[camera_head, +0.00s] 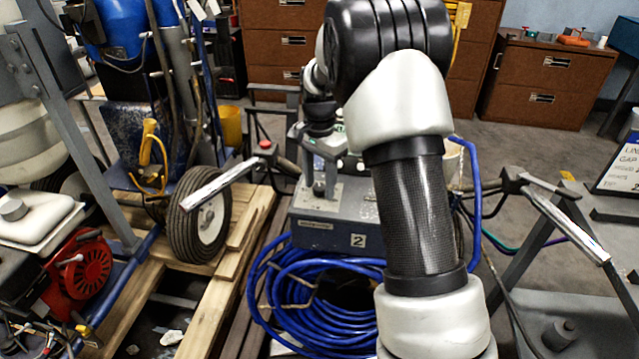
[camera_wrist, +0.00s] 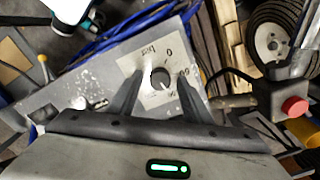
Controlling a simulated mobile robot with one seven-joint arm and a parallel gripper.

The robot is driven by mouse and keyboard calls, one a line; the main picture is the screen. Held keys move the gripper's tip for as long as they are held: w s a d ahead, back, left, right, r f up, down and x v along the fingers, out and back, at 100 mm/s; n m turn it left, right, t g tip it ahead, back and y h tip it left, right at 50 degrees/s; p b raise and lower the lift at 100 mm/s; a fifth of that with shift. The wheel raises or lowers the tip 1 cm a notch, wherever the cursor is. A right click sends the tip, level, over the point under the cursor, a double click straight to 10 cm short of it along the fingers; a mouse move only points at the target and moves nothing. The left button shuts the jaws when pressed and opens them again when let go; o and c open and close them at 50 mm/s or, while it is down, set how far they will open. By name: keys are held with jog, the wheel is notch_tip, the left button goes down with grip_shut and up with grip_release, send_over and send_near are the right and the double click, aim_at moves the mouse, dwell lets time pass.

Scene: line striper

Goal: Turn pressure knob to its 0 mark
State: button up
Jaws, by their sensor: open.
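The pressure knob (camera_wrist: 160,78) shows in the wrist view as a dark round shape on a pale dial plate (camera_wrist: 145,66). A "0" is printed at the plate's upper edge, and "60" near its right side. Which way the knob points is too small to tell. My gripper (camera_wrist: 158,74) is open, one finger on each side of the knob; whether they touch it I cannot tell. In the head view the plate (camera_head: 331,194) lies on the grey box marked 2 (camera_head: 318,237). There my gripper (camera_head: 320,180) is over it, small and partly hiding the knob.
A coiled blue hose (camera_head: 290,300) lies in front of the box. A red button (camera_wrist: 294,108) is at the right in the wrist view. A metal handlebar (camera_head: 560,222) reaches out at the right. A wheel (camera_head: 200,215) and wooden pallet (camera_head: 243,235) are at the left.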

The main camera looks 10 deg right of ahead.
jog(key=c, duration=1.1)
jog(key=shift+o, duration=0.2)
jog(key=shift+r, duration=0.1)
